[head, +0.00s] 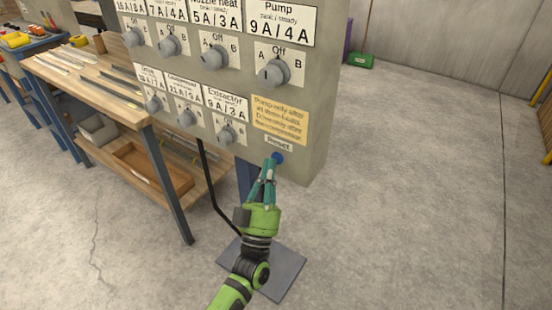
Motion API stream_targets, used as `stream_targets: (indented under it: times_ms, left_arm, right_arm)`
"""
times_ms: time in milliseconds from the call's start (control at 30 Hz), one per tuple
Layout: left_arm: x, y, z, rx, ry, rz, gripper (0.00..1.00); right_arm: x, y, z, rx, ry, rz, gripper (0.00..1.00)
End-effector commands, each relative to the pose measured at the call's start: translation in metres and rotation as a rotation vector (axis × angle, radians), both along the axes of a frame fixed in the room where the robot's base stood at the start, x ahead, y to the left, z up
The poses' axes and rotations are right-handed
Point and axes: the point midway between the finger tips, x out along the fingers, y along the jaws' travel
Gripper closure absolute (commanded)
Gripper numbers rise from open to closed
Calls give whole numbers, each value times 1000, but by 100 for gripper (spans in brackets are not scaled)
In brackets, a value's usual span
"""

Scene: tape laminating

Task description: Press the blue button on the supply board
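The supply board (315,95) is a grey-beige panel with labelled rotary knobs in rows. The blue button (278,157) sits near its lower right corner, under a small "Reset" label (278,143). My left gripper (269,163) reaches up from below, with its fingertips at the button's lower left edge in the picture. The fingers cover part of the button, and I cannot tell whether they touch it. The fingers lie close together. My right gripper is out of view.
A yellow note (280,118) is above the button. A wooden workbench (90,85) with metal strips stands at the left. The board's post stands on a dark base plate (285,268). The concrete floor (420,190) at the right is clear. A green dustpan (361,60) is by the back wall.

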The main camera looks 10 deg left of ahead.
Motion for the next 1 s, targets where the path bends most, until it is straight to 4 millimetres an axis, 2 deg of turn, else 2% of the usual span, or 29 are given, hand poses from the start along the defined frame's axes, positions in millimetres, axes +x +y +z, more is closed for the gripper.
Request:
stream_targets:
  times_ms: [600,1000]
  left_arm:
    - [7,-3,1,0,-2,0,100]
    - [4,-1,1,0,0,0,100]
  right_arm:
    - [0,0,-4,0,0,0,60]
    - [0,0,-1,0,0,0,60]
